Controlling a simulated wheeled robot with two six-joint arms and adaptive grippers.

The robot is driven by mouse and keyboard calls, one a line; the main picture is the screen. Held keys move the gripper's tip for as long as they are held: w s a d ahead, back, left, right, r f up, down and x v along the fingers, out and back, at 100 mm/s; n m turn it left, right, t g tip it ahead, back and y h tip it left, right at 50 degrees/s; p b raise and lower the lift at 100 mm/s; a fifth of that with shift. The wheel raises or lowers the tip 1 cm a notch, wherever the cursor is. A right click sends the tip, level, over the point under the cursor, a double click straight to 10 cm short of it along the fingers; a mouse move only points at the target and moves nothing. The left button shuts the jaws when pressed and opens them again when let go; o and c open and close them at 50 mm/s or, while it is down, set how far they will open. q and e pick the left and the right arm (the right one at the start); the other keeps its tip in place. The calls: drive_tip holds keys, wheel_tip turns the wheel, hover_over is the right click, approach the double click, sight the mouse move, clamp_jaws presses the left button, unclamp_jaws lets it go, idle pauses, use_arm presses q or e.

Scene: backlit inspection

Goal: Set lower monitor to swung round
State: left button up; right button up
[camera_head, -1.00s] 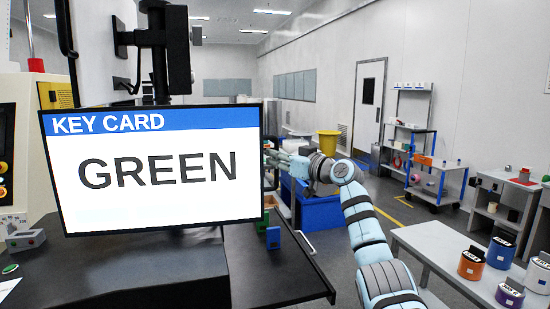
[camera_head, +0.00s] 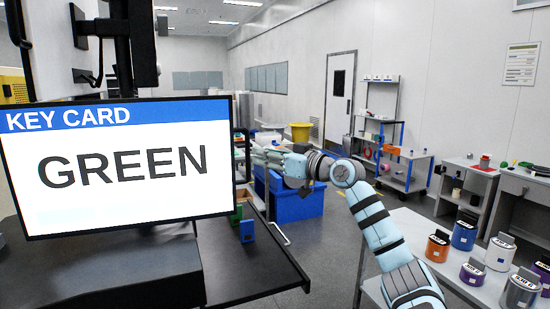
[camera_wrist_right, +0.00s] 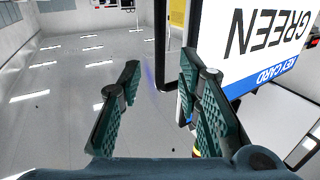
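The lower monitor (camera_head: 118,210) fills the left of the head view, its lit face reading KEY CARD GREEN turned toward me. It also shows upside down at the right of the right wrist view (camera_wrist_right: 262,55). My right gripper (camera_head: 258,155) is just right of the monitor's right edge in the head view. In the right wrist view its two fingers (camera_wrist_right: 160,66) are spread apart with nothing held between them. The monitor's edge lies beside and behind the right-hand finger; I cannot tell whether they touch. My left gripper is not in view.
A dark mount post (camera_head: 143,50) stands above the monitor. A black shelf (camera_head: 250,272) with small green and blue blocks lies below right. A blue bin (camera_head: 295,200) is behind my right arm. A table with several coloured containers (camera_head: 465,232) is at the right.

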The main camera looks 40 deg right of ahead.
drive_tip(key=s, duration=0.4)
drive_tip(key=shift+s+d, duration=0.1)
drive_tip(key=shift+s, duration=0.15)
drive_tip(key=shift+s+d, duration=0.1)
drive_tip(key=shift+d, duration=0.05)
